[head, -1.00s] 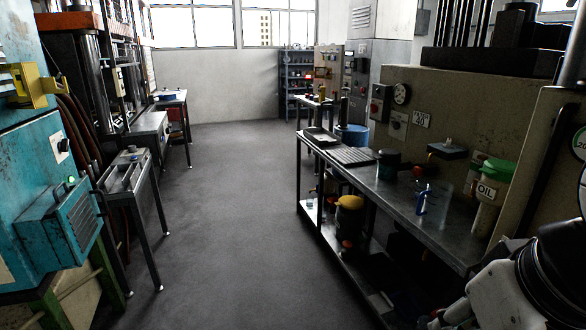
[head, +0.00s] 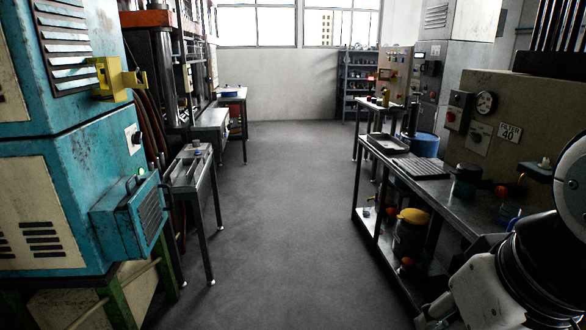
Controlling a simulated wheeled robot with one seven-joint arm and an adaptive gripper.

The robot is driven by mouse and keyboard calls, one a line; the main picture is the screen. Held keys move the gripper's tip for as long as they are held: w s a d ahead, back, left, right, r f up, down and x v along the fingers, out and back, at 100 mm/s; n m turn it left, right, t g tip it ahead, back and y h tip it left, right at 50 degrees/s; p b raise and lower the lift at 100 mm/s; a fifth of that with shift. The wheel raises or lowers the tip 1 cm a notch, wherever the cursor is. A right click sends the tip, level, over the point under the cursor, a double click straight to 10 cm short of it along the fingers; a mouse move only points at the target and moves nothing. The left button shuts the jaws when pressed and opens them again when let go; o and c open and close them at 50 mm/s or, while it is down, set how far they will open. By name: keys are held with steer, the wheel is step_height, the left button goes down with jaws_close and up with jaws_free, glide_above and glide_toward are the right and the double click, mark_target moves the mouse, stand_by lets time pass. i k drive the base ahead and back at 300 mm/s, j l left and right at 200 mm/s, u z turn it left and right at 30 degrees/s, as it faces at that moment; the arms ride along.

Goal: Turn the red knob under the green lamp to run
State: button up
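A small green light (head: 140,171) glows on top of a teal control box (head: 128,215) on the teal machine at the left. I cannot make out a red knob beneath it; the box's front is seen at a slant. A grey box on the machine at the right carries a small red knob or button (head: 451,116), with no green lamp that I can make out above it. A far panel (head: 395,64) has small controls too small to tell. Part of my white and black arm shows at the lower right. My gripper is out of view.
A grey floor aisle (head: 270,210) runs clear to the back wall. A small metal table (head: 190,168) stands at the left. A long workbench (head: 425,179) with a blue bucket (head: 425,145) lines the right; a yellow-topped can (head: 410,235) stands on its lower shelf.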

mark_target(452, 117)
steer(key=i, duration=6.35)
steer(key=i+z, duration=0.4)
steer(key=z, duration=0.45)
steer(key=i+j+z, duration=0.1)
steer(key=z, duration=0.8)
steer(key=j+z, duration=0.15)
steer(key=z, duration=0.35)
steer(key=i+j+z, duration=0.1)
steer(key=z, duration=0.8)
steer(key=j+z, duration=0.15)
steer(key=z, duration=0.3)
